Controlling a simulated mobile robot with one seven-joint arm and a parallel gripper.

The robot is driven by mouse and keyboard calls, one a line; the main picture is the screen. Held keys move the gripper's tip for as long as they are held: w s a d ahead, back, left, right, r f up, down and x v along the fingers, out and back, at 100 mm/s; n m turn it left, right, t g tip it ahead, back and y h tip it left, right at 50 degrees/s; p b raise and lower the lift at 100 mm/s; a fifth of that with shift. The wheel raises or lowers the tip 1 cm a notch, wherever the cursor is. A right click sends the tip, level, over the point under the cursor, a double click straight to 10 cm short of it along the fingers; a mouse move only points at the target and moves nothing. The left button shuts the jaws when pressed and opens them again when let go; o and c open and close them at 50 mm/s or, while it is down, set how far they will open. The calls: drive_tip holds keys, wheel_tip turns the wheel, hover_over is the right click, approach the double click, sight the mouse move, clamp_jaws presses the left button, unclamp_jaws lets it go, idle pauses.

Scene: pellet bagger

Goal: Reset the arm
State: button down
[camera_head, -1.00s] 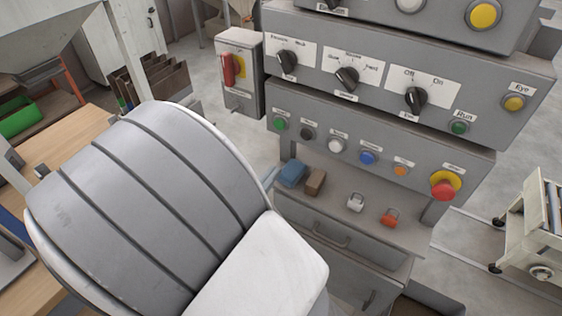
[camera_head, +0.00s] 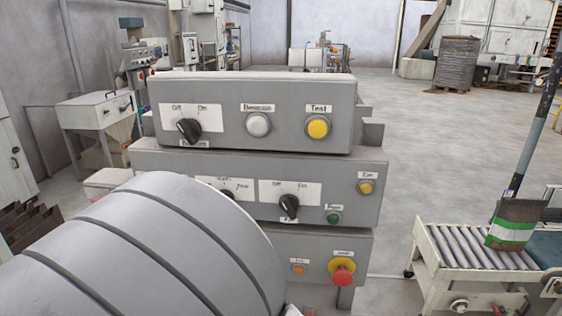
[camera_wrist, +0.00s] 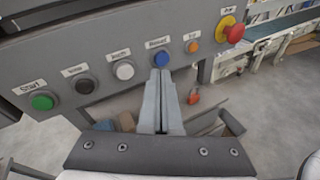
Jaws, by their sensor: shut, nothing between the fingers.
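My gripper (camera_wrist: 160,76) is shut and empty in the wrist view. Its fingertips are just below the blue button (camera_wrist: 160,58) on the lower panel; I cannot tell whether they touch it. A green Start button (camera_wrist: 43,102), a black button (camera_wrist: 84,86), a white button (camera_wrist: 123,70), an orange button (camera_wrist: 193,47) and a red emergency stop (camera_wrist: 234,33) line the same panel. In the head view my large grey arm covers the lower left and hides my gripper and part of the lower panel. The emergency stop (camera_head: 342,272) and orange button (camera_head: 298,270) show there.
The stacked control panels (camera_head: 252,112) stand close in front of my arm. A roller conveyor (camera_head: 470,249) carries a brown bag with a green stripe (camera_head: 511,224) at the right. A red padlock (camera_wrist: 193,97) lies below the panel. Open floor lies beyond.

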drive_tip(key=s+d+r+m+g+p, duration=0.1)
drive_tip(key=s+d+r+m+g, duration=0.15)
drive_tip(key=d+m+g, duration=0.55)
drive_tip(key=s+d+r+m+g+p, duration=0.1)
drive_tip(key=d+r+m+g, duration=0.35)
drive_tip(key=d, duration=0.75)
drive_tip(key=s+d+r+m+t+y+p, duration=0.2)
drive_tip(key=s+d+r+m+t+y, duration=0.2)
drive_tip(key=m, duration=1.1)
drive_tip(key=shift+s+d+r+y, duration=0.2)
drive_tip(key=shift+s+r+y, duration=1.25)
drive_tip(key=shift+r+y, duration=0.3)
